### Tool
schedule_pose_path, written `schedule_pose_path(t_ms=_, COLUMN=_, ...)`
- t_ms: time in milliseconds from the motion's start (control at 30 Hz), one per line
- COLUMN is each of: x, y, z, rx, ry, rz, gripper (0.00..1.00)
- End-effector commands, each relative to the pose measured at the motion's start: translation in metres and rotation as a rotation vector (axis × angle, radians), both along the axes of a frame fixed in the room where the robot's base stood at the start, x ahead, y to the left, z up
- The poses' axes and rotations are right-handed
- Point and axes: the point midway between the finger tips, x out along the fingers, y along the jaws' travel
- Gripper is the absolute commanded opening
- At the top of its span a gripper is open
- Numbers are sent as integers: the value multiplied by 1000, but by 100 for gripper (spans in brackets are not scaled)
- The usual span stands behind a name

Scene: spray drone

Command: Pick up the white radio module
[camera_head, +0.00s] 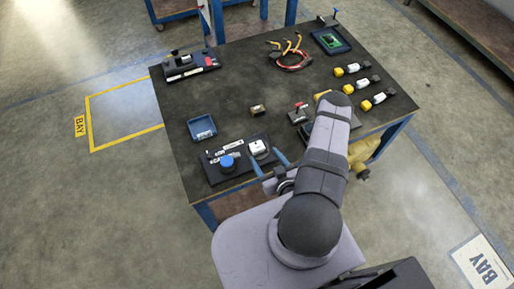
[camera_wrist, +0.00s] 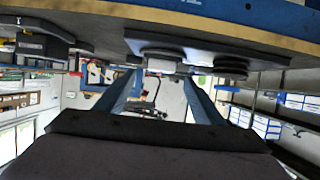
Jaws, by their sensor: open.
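The white radio module (camera_head: 258,147) is a small white block on a black base plate (camera_head: 238,177) at the table's near edge. A blue round knob (camera_head: 227,162) is on the same plate, to its left. My gripper (camera_head: 263,154) is open, with its blue fingers pointing at the module, one tip on either side of its near end. In the wrist view, which looks upside down, the module's pale end (camera_wrist: 161,65) lies between the open fingertips (camera_wrist: 161,77). Whether the fingers touch it I cannot tell.
A blue tray (camera_head: 201,127) lies behind the plate, and a small brown block (camera_head: 258,110) stands farther back. Several yellow-and-white cylinders (camera_head: 364,86) lie at the right. Cables (camera_head: 291,58) and a circuit board tray (camera_head: 330,41) are at the back. The table's middle left is clear.

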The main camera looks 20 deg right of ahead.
Motion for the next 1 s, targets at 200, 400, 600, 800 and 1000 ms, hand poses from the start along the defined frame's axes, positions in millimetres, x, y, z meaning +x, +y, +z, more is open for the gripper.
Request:
schedule_pose_path(t_ms=200, x=3, y=0, z=-1, rx=-1, ry=0, rz=-1, gripper=62)
schedule_pose_path(t_ms=400, x=13, y=1, z=-6, rx=-3, ry=-2, rz=5, gripper=62)
schedule_pose_path(t_ms=600, x=32, y=3, z=-15, rx=-3, ry=-2, rz=5, gripper=62)
schedule_pose_path(t_ms=800, x=49, y=2, z=-21, rx=-3, ry=-2, rz=1, gripper=62)
schedule_pose_path(t_ms=1000, x=50, y=2, z=-21, rx=0, ry=0, rz=-1, gripper=62)
